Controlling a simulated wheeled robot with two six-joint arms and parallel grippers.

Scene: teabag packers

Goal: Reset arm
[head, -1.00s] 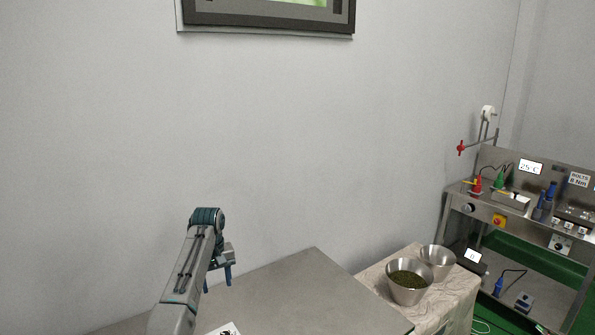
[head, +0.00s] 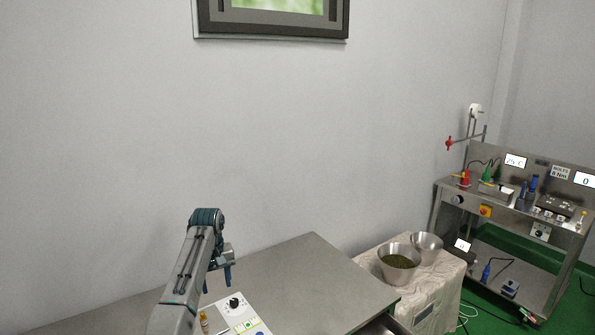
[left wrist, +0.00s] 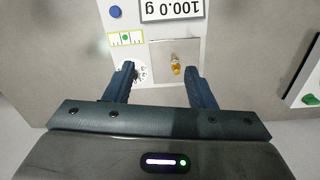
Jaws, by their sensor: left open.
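My left arm comes up at the lower left of the head view, with its open left gripper (head: 223,274) pointing down above the steel table (head: 315,275). In the left wrist view the two dark fingers of the left gripper (left wrist: 161,80) are spread wide with nothing between them. Below them is a white scale panel (left wrist: 185,20) with a display reading 100.0 g. A small amber item (left wrist: 176,64) lies on its metal plate, seen between the fingers but apparently below them. My right gripper is not in view.
Right of the table, a cloth-covered stand (head: 430,297) holds a metal bowl of green leaves (head: 399,262) and another metal bowl (head: 427,248). A steel equipment cart (head: 520,210) stands farther right. A framed picture (head: 270,30) hangs on the wall. The table's right part is clear.

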